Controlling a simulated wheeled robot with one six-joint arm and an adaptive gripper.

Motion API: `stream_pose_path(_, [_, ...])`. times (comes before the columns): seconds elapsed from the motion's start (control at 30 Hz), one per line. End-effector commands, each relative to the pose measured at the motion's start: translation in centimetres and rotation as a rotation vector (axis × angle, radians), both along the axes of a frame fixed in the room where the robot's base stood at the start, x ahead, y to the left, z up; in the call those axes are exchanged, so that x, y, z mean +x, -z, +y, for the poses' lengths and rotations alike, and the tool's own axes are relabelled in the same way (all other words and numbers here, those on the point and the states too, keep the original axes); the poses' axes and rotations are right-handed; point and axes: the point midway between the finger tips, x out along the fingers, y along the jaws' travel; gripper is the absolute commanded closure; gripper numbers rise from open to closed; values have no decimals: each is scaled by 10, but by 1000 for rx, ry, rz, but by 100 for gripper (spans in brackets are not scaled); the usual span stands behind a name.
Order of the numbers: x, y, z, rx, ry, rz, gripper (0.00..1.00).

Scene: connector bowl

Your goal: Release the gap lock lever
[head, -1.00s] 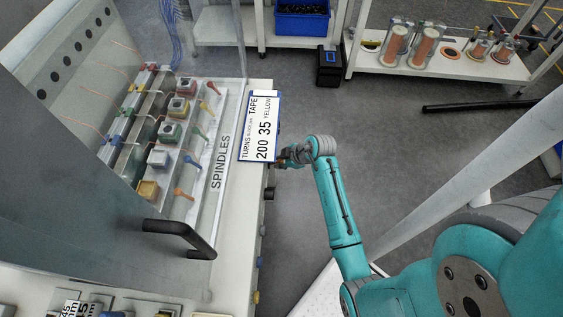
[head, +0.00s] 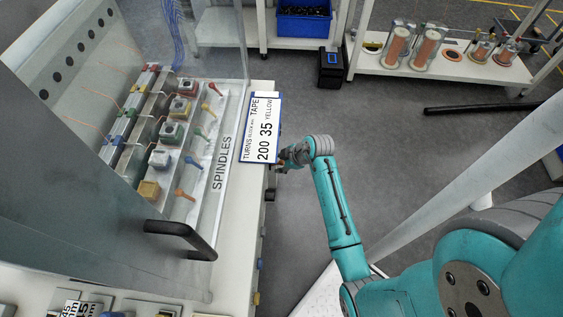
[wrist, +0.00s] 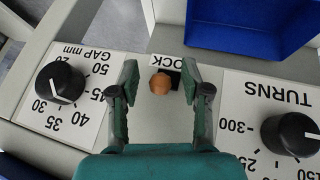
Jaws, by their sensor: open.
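The gap lock lever shows in the wrist view as a round orange-brown knob (wrist: 160,84) in front of a dark slot. A label ending in "OCK" sits behind it, partly hidden by my gripper. My gripper (wrist: 159,74) is open, with one finger on each side of the knob and a visible gap on both sides. In the head view my gripper (head: 284,160) is at the side of the bench, beside the blue-edged sign; the lever cannot be made out there.
In the wrist view a black GAP mm dial (wrist: 60,82) is at left and a black TURNS dial (wrist: 290,134) at right. A blue surface (wrist: 255,28) is above. In the head view the sign (head: 261,128) lies on the bench edge; open floor (head: 345,120) is to the right.

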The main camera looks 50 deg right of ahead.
Motion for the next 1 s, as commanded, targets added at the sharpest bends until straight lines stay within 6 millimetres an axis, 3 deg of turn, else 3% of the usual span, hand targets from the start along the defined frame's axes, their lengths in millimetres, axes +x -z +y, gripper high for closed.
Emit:
stream_pose_path(0.23, [-9,-15,-2,-1,2,-1,53])
stream_pose_path(0.7, [-54,-87,-9,-1,2,-1,53])
stream_pose_path(1.0, [-64,-101,-10,0,0,0,53])
